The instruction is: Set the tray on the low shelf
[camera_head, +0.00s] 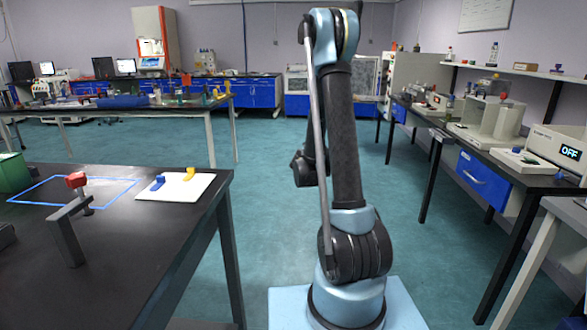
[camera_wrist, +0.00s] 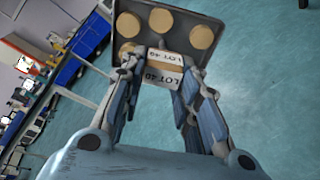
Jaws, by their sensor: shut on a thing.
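In the wrist view, my gripper (camera_wrist: 160,72) is shut on a dark grey tray (camera_wrist: 188,18), with one finger at each side of a tan and white block labelled "LOT 40". The tray carries several round tan discs. In the head view my gripper and the tray do not show. A white wall shelf (camera_head: 515,70) runs above the right bench; I cannot tell whether it is the low shelf.
A black table (camera_head: 110,255) at the left holds a white board (camera_head: 176,187) and a dark bracket with a red knob. A black bench (camera_head: 505,160) with instruments runs along the right, with a blue drawer (camera_head: 483,181) below it.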

